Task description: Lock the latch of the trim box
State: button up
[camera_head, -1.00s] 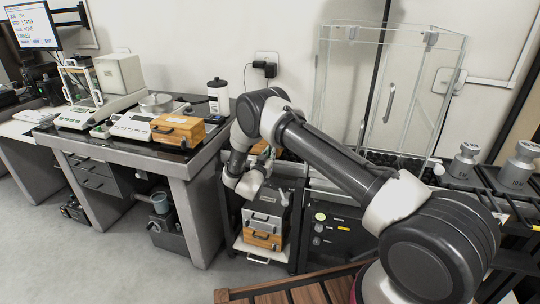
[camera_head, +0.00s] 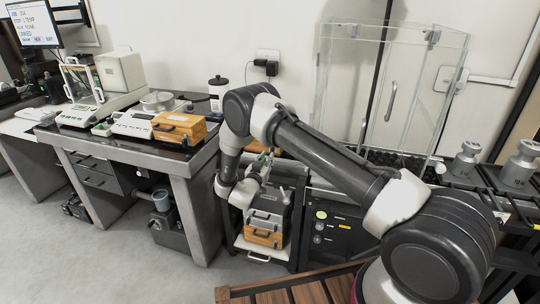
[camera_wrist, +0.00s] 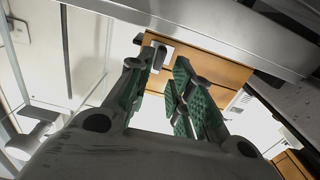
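A wooden box face (camera_wrist: 205,58) shows ahead of my fingers in the wrist view, with a dark latch-like fitting on a pale plate (camera_wrist: 153,54). I cannot tell whether that fitting is locked. My gripper (camera_wrist: 155,92) is open, with green-padded fingers apart and nothing visible between them; the fitting lies beyond the fingertips. In the head view my gripper (camera_head: 264,163) is above the low cart, beside a wooden piece (camera_head: 283,153) partly hidden by my arm. Other wooden boxes are on the left table (camera_head: 180,129) and in the cart (camera_head: 264,237). No label names the trim box.
A grey metal edge (camera_wrist: 210,25) crosses above the wooden face in the wrist view. The dark weighing table (camera_head: 130,150) is left of my arm. A clear glass enclosure (camera_head: 345,75) and metal weights (camera_head: 464,160) stand at the right. Floor in front is clear.

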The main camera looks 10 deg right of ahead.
jog(key=v, duration=0.5)
jog(key=shift+s+a, duration=0.2)
jog(key=shift+s, duration=0.15)
